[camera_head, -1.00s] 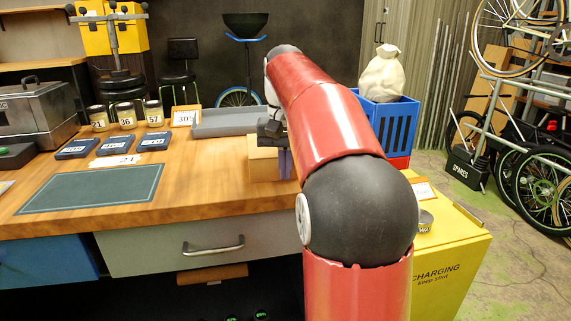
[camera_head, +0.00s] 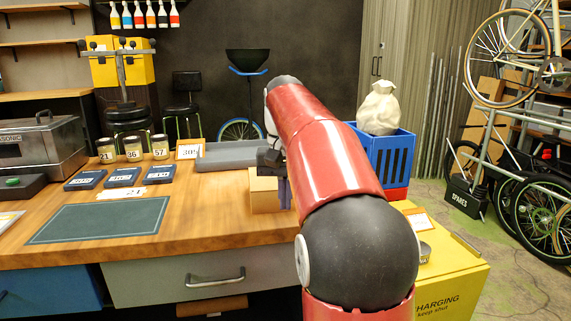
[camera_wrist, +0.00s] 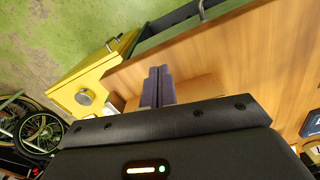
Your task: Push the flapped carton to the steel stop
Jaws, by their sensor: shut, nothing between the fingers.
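The carton, a small plain cardboard box (camera_head: 264,192), sits on the wooden bench near its front edge. Its flaps cannot be made out. My gripper (camera_head: 285,192) points down at the box's right side, with its dark purple fingers shut and empty. In the wrist view the fingers (camera_wrist: 158,84) are together, with the brown cardboard (camera_wrist: 198,88) close beside them; whether they touch it I cannot tell. I cannot pick out the steel stop in either view; my arm hides the bench to the right of the carton.
A grey tray (camera_head: 228,155) lies behind the carton. A dark green mat (camera_head: 100,220), blue boxes (camera_head: 122,177) and numbered jars (camera_head: 133,149) stand to the left. A blue crate (camera_head: 388,155) with a sack and a yellow cabinet (camera_head: 455,265) are at the right.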

